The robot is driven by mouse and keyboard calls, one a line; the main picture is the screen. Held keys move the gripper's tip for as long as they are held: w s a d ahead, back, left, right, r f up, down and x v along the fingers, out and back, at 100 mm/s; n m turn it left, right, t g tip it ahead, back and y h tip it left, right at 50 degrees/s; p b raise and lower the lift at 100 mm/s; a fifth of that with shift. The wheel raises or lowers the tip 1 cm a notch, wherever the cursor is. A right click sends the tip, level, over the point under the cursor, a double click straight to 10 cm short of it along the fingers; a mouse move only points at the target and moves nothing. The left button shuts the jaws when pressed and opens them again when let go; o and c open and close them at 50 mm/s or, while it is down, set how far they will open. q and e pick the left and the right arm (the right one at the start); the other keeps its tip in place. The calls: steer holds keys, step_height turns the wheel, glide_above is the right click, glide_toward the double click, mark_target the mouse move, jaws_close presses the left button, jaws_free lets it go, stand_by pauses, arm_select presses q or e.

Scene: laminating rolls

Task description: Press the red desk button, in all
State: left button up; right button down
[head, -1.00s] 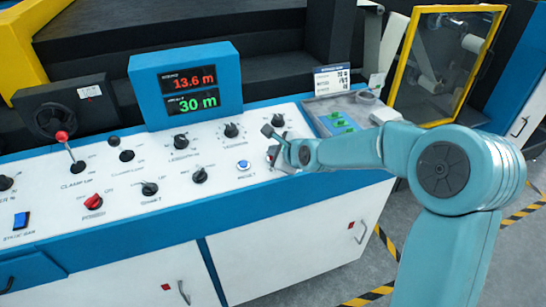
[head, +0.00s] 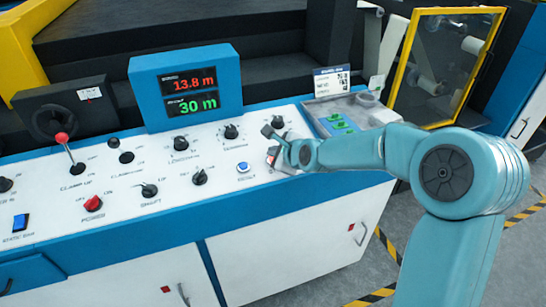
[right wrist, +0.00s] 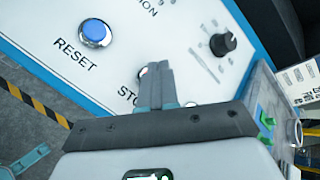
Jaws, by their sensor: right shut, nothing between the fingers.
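The red desk button (head: 270,159) is on the right part of the white panel, mostly hidden behind my right gripper (head: 277,157). In the right wrist view, only a small reddish and white edge of the button (right wrist: 144,71) shows beside the fingertips, near a partly covered label starting "STO". My right gripper (right wrist: 157,72) is shut and empty, with its tips over the button. I cannot tell whether the tips touch it or whether it is pushed in. My left gripper is not in view.
The blue RESET button (head: 243,166) sits left of my right gripper. Black knobs (head: 231,132) and a red POWER switch (head: 93,203) are on the panel. A blue display (head: 187,88) reads 13.8 m and 30 m. A grey tray (head: 360,103) is right of the panel.

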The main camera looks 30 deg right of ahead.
steer(key=shift+s+r, duration=0.1)
steer(key=shift+r, duration=0.3)
steer(key=r+p, duration=0.2)
steer(key=r, duration=0.1)
steer(key=r+p, duration=0.2)
steer(key=shift+s+a, duration=0.15)
steer(key=shift+s, duration=0.25)
stand_by(0.7)
